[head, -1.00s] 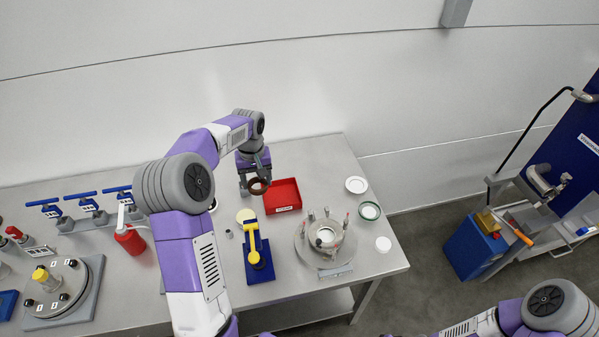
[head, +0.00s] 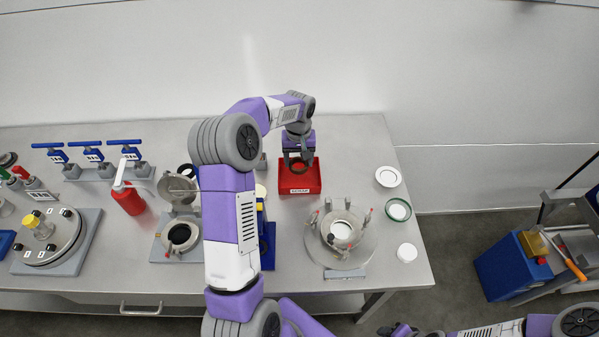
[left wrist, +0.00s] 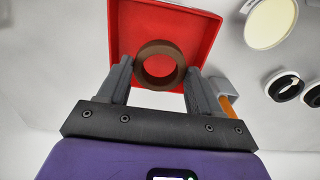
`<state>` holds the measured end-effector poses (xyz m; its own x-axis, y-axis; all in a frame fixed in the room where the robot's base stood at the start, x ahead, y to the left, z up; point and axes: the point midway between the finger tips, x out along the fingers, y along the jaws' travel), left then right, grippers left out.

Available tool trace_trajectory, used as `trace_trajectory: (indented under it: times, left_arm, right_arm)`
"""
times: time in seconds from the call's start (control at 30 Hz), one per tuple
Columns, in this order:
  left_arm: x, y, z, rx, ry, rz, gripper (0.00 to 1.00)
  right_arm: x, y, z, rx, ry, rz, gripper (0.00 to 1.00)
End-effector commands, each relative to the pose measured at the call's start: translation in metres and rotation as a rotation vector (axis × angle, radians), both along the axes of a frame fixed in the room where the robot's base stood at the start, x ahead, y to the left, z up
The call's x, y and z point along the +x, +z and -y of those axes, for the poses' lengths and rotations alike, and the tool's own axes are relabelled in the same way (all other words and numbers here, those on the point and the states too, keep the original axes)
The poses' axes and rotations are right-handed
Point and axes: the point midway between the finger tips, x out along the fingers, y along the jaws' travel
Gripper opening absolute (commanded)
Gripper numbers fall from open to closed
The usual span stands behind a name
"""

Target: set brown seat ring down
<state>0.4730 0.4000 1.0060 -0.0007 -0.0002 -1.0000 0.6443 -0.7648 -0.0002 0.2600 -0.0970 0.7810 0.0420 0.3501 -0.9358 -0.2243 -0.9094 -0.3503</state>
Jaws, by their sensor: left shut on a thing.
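My left gripper (head: 298,161) is shut on the brown seat ring and holds it over the red tray (head: 313,185). In the left wrist view the brown seat ring (left wrist: 160,45) is between the two fingers (left wrist: 160,80), with the red tray (left wrist: 190,25) behind it. I cannot tell how high the ring is above the tray floor. At the lower edge of the head view, only part of my right arm shows, and its gripper's opening cannot be made out.
Right of the tray stands a round fixture (head: 368,240) with upright posts. White dishes (head: 388,176) and a green-rimmed dish (head: 398,210) lie farther right. A red bottle (head: 128,200) and blue-handled valves (head: 90,152) stand at left. The table behind the tray is clear.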

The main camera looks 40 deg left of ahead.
Motion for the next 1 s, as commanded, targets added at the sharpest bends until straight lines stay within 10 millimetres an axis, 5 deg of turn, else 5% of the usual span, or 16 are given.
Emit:
trace_trajectory:
  times: [0.4,0.83,0.87,1.0]
  left_arm:
    - [0.000,-0.052,0.001,-0.001,0.000,0.000,0.34]
    - [0.001,-0.059,0.000,0.001,-0.001,0.002,0.34]
    - [0.001,-0.059,0.000,0.001,0.000,0.002,0.69]
    - [0.001,-0.058,0.000,0.000,0.000,0.001,0.90]
  right_arm:
    - [0.000,-0.005,0.000,0.000,0.000,0.000,0.48]
    - [0.000,-0.008,0.000,0.000,0.000,0.000,0.48]
    - [0.000,-0.007,0.000,0.000,0.000,0.000,0.48]
    - [0.000,-0.007,0.000,0.000,0.000,0.000,0.48]
